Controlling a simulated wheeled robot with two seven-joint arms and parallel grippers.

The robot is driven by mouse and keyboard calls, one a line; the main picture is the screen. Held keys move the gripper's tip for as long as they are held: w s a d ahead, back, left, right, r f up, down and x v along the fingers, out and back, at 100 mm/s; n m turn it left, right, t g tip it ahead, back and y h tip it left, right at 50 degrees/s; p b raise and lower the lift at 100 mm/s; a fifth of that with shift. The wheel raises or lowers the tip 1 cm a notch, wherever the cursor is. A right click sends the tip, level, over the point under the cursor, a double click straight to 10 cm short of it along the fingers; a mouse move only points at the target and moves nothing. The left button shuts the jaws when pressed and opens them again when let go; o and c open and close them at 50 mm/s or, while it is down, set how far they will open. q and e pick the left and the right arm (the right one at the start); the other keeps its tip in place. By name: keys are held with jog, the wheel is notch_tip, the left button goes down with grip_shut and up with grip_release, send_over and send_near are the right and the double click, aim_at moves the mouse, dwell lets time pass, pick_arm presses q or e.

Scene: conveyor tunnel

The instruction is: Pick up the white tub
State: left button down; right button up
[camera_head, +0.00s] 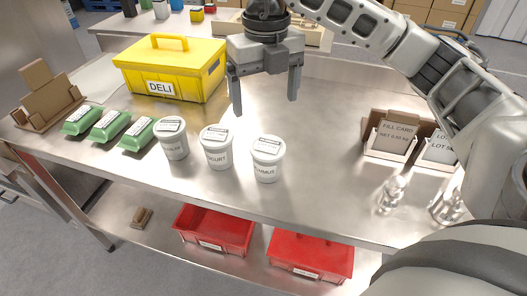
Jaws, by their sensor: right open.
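Three white tubs with printed lids stand upright in a row on the steel table: a left tub (171,140), a middle tub (216,149) whose label seems to read yogurt, and a right tub (267,160) whose label seems to read hummus. I cannot tell which one the task names. My right gripper (264,96) hangs above the table behind the middle and right tubs, fingers pointing down, open and empty. It touches no tub. My left gripper is not in view.
A yellow DELI box (172,68) and several green packs (110,126) lie left of the tubs. Card holders (392,138) and small glass items (393,188) are at the right. Red bins (214,229) sit on the shelf below. The table's middle is clear.

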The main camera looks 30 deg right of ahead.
aim_at(268, 146)
notch_tip(268, 146, down, 10)
jog(key=shift+s+r+p, duration=0.1)
jog(key=shift+p, duration=0.3)
jog(key=shift+s+d+f+p, duration=0.15)
jog(key=shift+f+p, duration=0.5)
jog(key=shift+f, duration=2.1)
jog(key=shift+r, duration=0.1)
jog(key=c, duration=1)
